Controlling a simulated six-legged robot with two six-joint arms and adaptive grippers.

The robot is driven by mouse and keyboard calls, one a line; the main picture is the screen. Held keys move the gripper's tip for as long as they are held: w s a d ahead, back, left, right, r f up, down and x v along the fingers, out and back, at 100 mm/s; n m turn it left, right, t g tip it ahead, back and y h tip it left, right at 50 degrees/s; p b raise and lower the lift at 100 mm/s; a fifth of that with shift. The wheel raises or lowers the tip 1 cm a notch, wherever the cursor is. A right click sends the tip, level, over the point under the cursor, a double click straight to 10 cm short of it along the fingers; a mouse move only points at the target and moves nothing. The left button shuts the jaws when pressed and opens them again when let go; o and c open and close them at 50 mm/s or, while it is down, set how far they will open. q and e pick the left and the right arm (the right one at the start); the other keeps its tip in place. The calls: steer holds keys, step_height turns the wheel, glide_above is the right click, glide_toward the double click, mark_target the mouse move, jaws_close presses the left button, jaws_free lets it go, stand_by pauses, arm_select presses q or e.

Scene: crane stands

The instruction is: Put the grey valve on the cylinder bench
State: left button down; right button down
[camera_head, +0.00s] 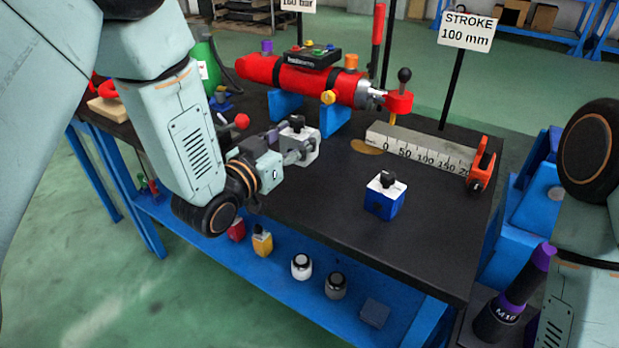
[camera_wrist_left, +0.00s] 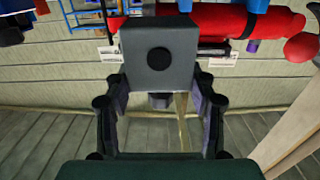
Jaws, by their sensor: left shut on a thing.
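The grey valve (camera_head: 299,150) is a small block with a black knob on top. My left gripper (camera_head: 292,156) is shut on it and holds it upright at the front left part of the black-topped cylinder bench (camera_head: 330,225). I cannot tell whether its base touches the top. In the left wrist view the grey valve (camera_wrist_left: 158,60) sits between the two fingers of my left gripper (camera_wrist_left: 160,100), its face with a dark round port towards the camera. My right gripper is out of view; only part of the right arm shows at the right edge.
A blue valve (camera_head: 384,202) stands on the bench top. Behind are a red cylinder (camera_head: 300,82) on blue supports and a scale bar (camera_head: 425,152). Red (camera_head: 236,230) and yellow (camera_head: 262,241) valves and several small items are on the lower shelf. The bench's front middle is clear.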

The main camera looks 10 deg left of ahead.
arm_select(q)
step_height(320, 180, down, 3)
steer(key=shift+a+b, duration=0.15)
steer(key=shift+b, duration=0.2)
steer(key=shift+f+b, duration=0.55)
steer(key=shift+f, duration=1.4)
steer(key=shift+c, duration=2.2)
jaws_free()
steer(key=shift+f, duration=0.2)
steer(key=shift+r, duration=0.1)
